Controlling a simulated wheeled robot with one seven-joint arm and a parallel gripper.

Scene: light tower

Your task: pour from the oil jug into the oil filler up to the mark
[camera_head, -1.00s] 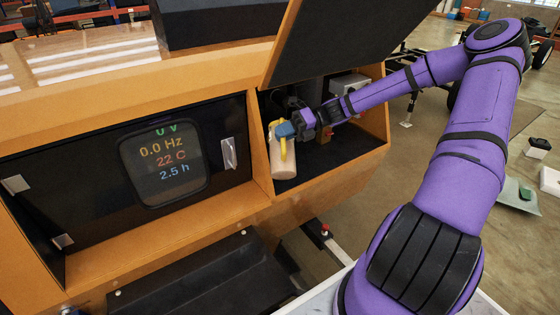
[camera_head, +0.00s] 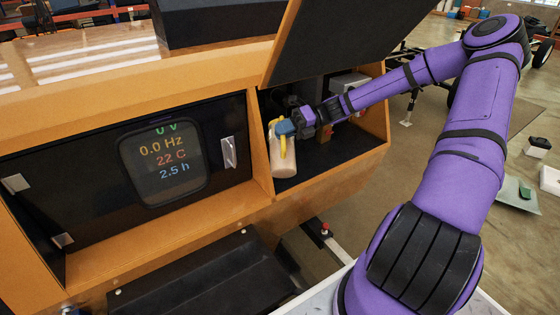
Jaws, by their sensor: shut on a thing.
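The oil jug (camera_head: 283,155) is cream coloured with a yellow handle. It hangs at the front of the open engine bay, tilted slightly. My gripper (camera_head: 287,129) has blue fingertips and is shut on the jug at the top of its handle, reaching in from the right. The oil filler and its mark cannot be made out; the jug, gripper and bay shadow may cover them. No stream of oil shows.
A raised dark lid (camera_head: 345,40) stands above the open bay. A display panel (camera_head: 165,163) reading 0.0 Hz and 22 C is left of the bay. The orange bay frame (camera_head: 350,165) borders the opening below. A grey box (camera_head: 349,84) sits deeper inside.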

